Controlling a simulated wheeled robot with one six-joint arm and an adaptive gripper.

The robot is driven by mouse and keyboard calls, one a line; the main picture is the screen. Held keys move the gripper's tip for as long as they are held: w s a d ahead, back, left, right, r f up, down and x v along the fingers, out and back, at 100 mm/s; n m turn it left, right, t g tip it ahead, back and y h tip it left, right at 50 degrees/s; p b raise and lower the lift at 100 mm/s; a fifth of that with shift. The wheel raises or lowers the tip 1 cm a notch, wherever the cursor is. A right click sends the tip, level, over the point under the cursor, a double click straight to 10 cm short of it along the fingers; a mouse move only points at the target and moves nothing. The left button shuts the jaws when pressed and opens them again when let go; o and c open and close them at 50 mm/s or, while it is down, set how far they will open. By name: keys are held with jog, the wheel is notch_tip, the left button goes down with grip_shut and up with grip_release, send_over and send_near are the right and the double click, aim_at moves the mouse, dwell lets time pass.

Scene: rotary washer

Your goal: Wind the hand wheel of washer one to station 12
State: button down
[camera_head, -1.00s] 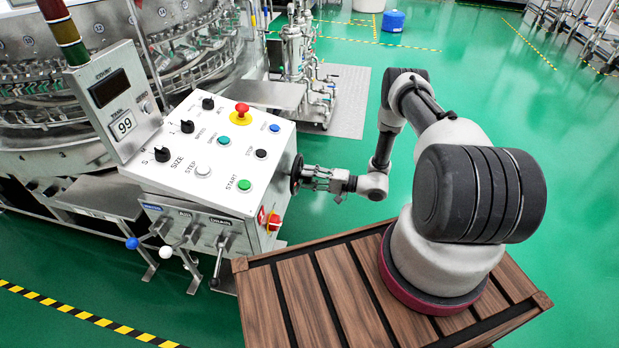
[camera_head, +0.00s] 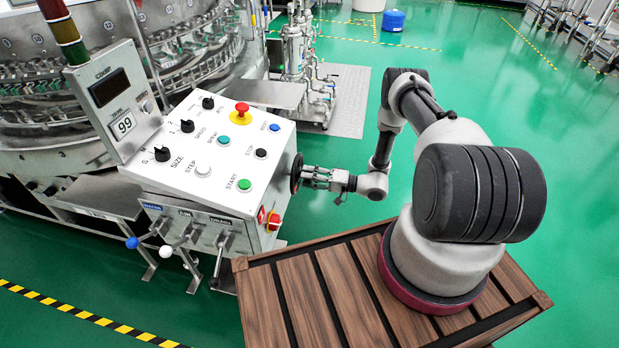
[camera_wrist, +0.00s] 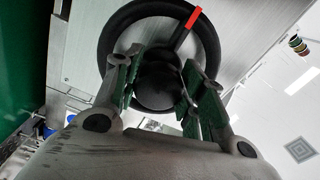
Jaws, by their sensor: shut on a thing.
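The hand wheel (camera_head: 297,173) is a dark wheel on the right side of the white control box of the washer (camera_head: 60,150). In the wrist view the hand wheel (camera_wrist: 106,42) shows a black rim, a round black hub and a red mark at upper right. My gripper (camera_head: 306,177) reaches it from the right. In the wrist view my gripper (camera_wrist: 162,82) has its green-padded fingers on either side of the hub, shut on it. The washer's drum carries small round number plates (camera_head: 37,40), too small to read surely.
The sloped panel (camera_head: 215,150) has knobs, buttons and a red emergency stop (camera_head: 241,109). Levers with blue and white balls (camera_head: 166,251) stick out below. A red switch (camera_head: 273,221) sits below the wheel. Green floor at right is open.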

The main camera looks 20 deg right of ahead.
jog(key=c, duration=0.8)
grip_release()
jog(key=shift+d, duration=0.1)
jog(key=v, duration=1.2)
